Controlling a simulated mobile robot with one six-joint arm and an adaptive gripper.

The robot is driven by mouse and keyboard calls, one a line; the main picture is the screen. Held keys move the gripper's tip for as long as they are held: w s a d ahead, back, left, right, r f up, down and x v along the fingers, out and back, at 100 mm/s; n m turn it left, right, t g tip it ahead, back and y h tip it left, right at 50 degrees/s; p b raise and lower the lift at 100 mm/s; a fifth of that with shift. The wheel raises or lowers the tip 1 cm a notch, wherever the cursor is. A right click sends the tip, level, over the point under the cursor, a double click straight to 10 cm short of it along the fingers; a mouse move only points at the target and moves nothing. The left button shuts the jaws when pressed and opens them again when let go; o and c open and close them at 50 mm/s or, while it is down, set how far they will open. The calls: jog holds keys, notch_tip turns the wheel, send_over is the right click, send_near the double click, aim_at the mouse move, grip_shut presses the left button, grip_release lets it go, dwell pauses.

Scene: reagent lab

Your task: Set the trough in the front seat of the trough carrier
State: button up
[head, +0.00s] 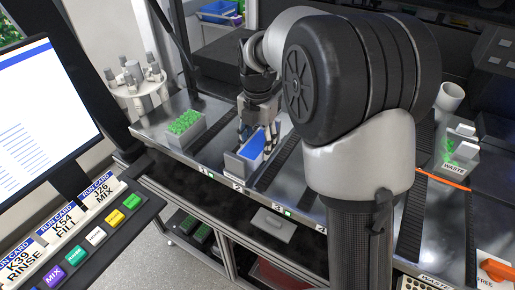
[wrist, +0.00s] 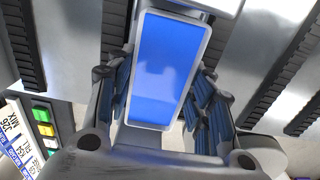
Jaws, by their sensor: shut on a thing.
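The trough (head: 252,144) is a white-rimmed, narrow box with a blue inside. My gripper (head: 257,132) is shut on it, with one finger along each long side. In the wrist view, the trough (wrist: 164,70) lies lengthwise between the blue-padded fingers of my gripper (wrist: 165,88). The pale trough carrier (head: 238,168) stands on the deck at the lane marked 2, right under and around the trough in the head view. Its near end also shows below the trough in the wrist view (wrist: 165,138). I cannot tell whether the trough touches its seat.
A grey box of green items (head: 184,128) stands on the deck to the left. Dark ribbed rails (head: 277,160) separate the lanes. A waste container (head: 457,160) is at the right. A monitor (head: 45,105) and coloured buttons (head: 97,237) are at the left front.

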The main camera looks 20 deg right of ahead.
aim_at(258, 152)
jog(key=shift+f, duration=0.4)
jog(key=shift+f, duration=0.2)
jog(key=o, duration=1.3)
jog(key=shift+c, duration=0.2)
notch_tip(258, 152, up, 8)
jog(key=p, duration=0.3)
jog(key=shift+f, duration=0.1)
